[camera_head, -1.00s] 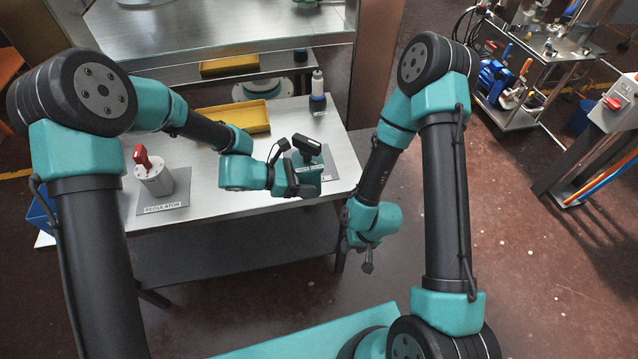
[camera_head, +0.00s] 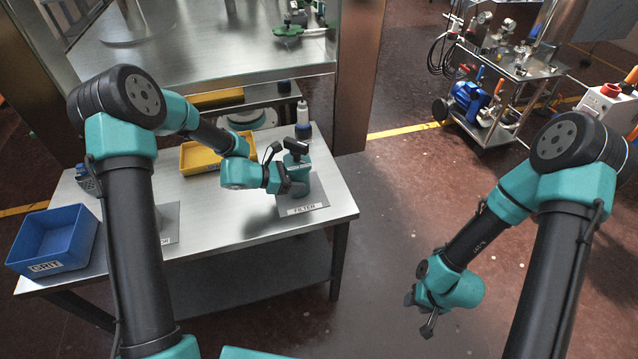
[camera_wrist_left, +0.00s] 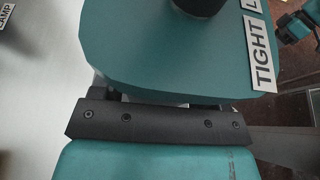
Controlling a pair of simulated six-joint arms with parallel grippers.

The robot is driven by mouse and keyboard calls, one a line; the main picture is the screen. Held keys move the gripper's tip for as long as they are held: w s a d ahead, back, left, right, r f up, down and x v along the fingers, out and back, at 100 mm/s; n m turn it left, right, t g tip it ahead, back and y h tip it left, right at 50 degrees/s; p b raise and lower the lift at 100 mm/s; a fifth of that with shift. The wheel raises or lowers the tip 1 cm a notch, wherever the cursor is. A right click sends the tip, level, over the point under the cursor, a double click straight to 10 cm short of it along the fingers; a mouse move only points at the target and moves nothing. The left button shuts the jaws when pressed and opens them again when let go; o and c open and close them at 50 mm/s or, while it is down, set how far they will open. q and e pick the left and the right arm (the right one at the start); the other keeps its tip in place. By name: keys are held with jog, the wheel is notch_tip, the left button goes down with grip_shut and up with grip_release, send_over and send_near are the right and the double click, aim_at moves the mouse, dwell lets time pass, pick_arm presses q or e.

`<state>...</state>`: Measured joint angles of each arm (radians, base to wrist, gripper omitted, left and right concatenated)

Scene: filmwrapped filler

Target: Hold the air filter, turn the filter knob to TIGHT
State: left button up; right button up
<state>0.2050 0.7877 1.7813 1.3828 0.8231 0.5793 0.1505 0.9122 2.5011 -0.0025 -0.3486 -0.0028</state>
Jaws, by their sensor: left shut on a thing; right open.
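The teal air filter (camera_head: 297,172) stands upright on its plate at the table's right end, with a label reading FILTER on the plate. Its black filter knob (camera_head: 296,146) is on top, a bar with no gripper on it. My left gripper (camera_head: 291,183) is shut on the filter from its left side, below the knob. In the left wrist view the filter's teal top (camera_wrist_left: 150,50) fills the upper middle. The TIGHT label (camera_wrist_left: 262,55) and part of the dark knob (camera_wrist_left: 200,5) show there. My right gripper (camera_head: 421,313) is open and empty, over the floor right of the table.
A blue bin (camera_head: 52,240) stands at the table's left end. A yellow tray (camera_head: 200,156) and a white bottle with a dark base (camera_head: 303,122) are behind the filter. My left arm hides most of the regulator's place. The floor between table and right arm is clear.

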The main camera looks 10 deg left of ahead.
pick_arm(q)
jog(key=shift+w, duration=0.2)
jog(key=shift+a+f, duration=0.1)
jog(key=shift+f, duration=0.1)
jog(key=shift+f, duration=0.35)
jog(key=shift+f, duration=0.45)
dwell(1.0)
jog(key=o, duration=1)
jog(key=shift+o, duration=0.2)
jog(key=c, duration=1)
